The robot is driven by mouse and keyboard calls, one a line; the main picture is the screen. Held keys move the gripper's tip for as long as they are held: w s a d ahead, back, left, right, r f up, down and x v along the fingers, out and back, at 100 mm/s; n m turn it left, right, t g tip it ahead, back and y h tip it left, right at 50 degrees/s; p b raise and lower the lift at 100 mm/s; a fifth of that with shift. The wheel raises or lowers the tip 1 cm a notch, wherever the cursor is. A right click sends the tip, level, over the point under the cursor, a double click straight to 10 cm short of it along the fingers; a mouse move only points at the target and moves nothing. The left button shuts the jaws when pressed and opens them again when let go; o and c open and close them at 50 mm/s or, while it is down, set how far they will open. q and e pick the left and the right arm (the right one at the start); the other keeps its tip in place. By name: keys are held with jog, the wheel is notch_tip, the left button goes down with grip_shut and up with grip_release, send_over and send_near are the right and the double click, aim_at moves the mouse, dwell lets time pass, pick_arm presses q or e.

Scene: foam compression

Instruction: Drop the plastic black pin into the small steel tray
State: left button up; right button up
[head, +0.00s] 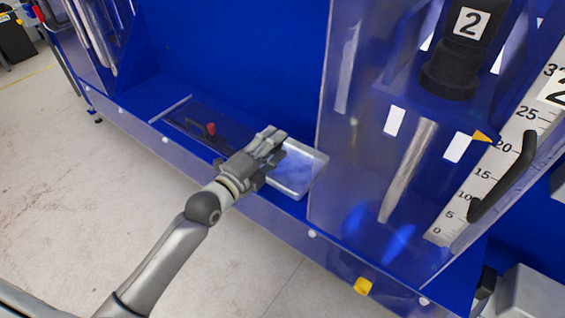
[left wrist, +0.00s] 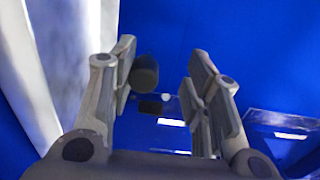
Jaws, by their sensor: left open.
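The small steel tray (head: 314,172) sits on the blue ledge in the head view, just right of my left gripper (head: 270,145), which partly covers it. In the left wrist view the left gripper (left wrist: 165,95) has its fingers wide apart. A dark cylinder, which looks like the black pin (left wrist: 145,73), shows between them, close to the left finger and clear of the right one. I cannot tell whether it touches the left finger. The pin cannot be made out in the head view. My right gripper does not show.
A clear panel with a red knob (head: 211,128) lies left of the gripper. A tall transparent guard (head: 340,110) stands right of the tray, with a ruler scale (head: 490,160) and a black handle (head: 503,178) further right. Open floor lies in front of the ledge.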

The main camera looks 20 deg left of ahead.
pick_arm(q)
jog(key=v, duration=1.2)
jog(key=shift+w+r, duration=0.1)
